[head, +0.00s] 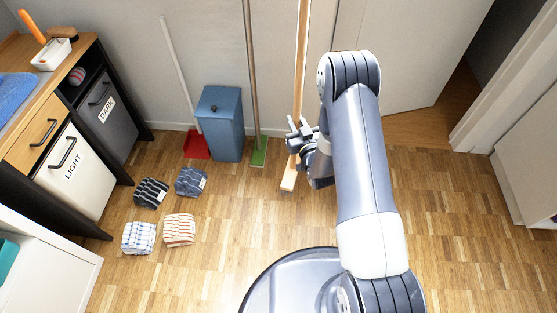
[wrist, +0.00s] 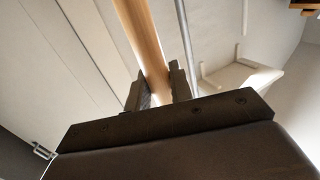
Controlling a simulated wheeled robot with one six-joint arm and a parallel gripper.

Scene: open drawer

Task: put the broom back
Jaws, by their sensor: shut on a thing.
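The broom (head: 301,62) has a long pale wooden handle and a narrow light block (head: 289,180) at its lower end. It is nearly upright, close to the back wall. My gripper (head: 297,132) is shut around the handle, low down, above the block. In the wrist view the handle (wrist: 143,42) passes between the two fingers of my gripper (wrist: 161,88) and runs up out of the picture. I cannot tell whether the block touches the floor.
A green-footed pole (head: 253,80), a blue bin (head: 222,125) and a red dustpan (head: 197,146) stand along the wall to the left. Several folded cloths (head: 180,229) lie on the floor. A cabinet with laundry bins (head: 75,170) is at left. Floor on the right is clear.

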